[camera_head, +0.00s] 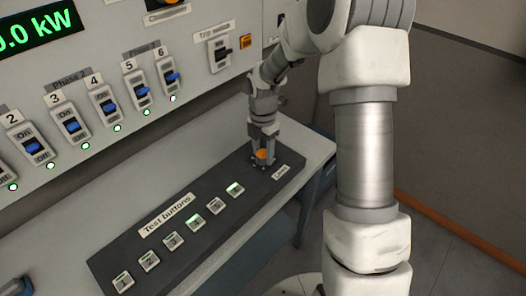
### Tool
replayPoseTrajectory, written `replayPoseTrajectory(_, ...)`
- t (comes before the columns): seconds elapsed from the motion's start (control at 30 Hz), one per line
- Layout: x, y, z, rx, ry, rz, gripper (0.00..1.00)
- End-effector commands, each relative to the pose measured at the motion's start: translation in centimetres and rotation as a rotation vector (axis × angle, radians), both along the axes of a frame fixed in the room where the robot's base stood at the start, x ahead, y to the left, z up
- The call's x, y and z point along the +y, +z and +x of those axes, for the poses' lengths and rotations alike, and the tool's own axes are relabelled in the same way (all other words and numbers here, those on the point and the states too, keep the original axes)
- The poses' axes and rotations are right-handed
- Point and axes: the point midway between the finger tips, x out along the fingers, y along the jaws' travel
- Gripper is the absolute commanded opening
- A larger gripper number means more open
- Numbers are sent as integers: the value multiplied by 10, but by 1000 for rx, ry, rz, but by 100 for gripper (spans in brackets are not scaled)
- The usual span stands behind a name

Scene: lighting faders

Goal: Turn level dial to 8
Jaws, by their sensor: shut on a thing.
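The level dial (262,155) is a small orange knob at the far right end of the dark console panel (205,187), beside a white label (281,173) that appears to read "Level". My gripper (263,151) comes down on the dial from above and is shut on it. The fingers cover much of the dial, so its pointer and any scale numbers cannot be read.
Several square test buttons (172,240) run along the panel, near a "Test buttons" label (166,214). Behind stands a grey wall panel with several blue switches (72,125) and green lights. A green display (38,30) reads "0.0 kW".

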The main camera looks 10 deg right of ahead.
Motion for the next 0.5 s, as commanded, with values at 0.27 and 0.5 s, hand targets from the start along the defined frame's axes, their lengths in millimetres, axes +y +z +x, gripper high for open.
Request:
replayPoseTrajectory(0.27, 1, 1, 0, -1, -177, 0, 0)
replayPoseTrajectory(0.5, 0, 1, 0, -1, -402, 0, 0)
